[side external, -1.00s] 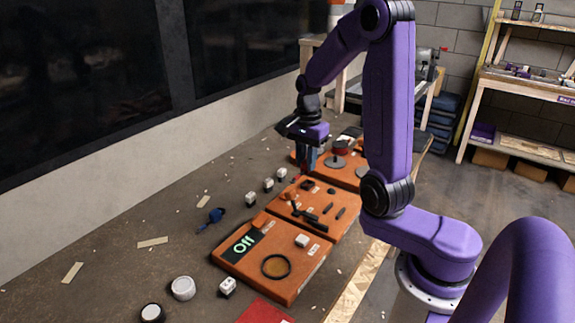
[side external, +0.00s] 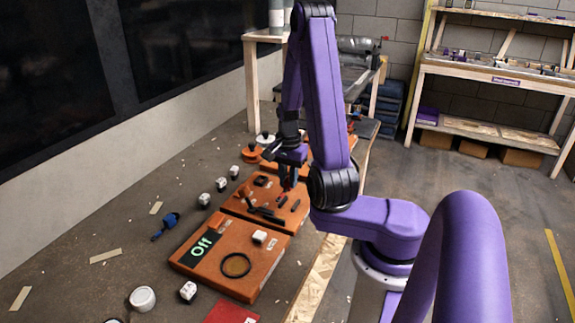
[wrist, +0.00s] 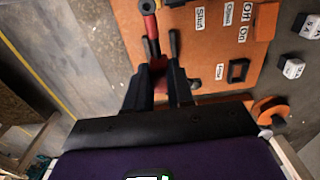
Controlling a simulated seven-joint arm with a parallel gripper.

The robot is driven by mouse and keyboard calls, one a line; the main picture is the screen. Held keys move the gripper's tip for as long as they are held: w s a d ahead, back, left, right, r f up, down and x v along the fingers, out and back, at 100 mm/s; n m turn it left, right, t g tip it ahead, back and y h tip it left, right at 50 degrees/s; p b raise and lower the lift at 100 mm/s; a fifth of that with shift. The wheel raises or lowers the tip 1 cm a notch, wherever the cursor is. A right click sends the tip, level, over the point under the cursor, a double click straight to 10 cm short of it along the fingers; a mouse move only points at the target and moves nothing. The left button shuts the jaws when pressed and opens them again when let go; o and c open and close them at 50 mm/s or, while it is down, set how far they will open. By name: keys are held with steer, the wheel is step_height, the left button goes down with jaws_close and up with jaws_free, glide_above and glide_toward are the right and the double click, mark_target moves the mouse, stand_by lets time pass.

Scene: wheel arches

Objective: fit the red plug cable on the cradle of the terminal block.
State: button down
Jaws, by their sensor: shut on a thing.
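The red plug cable (wrist: 151,27) shows in the wrist view as a red length with a pale band and a dark end. My gripper (wrist: 160,88) is shut on its near part, a red piece between the two dark fingers. Black upright pieces (wrist: 174,44) stand close on both sides of the red length and look like the cradle; whether the cable touches them I cannot tell. The terminal block appears to be the orange board (wrist: 210,55) beneath. In the side view my gripper (side external: 289,178) is low over the far part of the middle orange board (side external: 238,208).
A nearer orange panel (side external: 205,272) has an "Off" display and a round ring. Several white cubes (side external: 204,199) and a blue object (side external: 166,225) lie left of the boards. An orange knob (wrist: 271,110) is close to my gripper at right in the wrist view.

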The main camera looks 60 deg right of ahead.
steer(key=shift+f, duration=3.1)
steer(key=shift+f, duration=0.15)
steer(key=c, duration=0.9)
jaws_free()
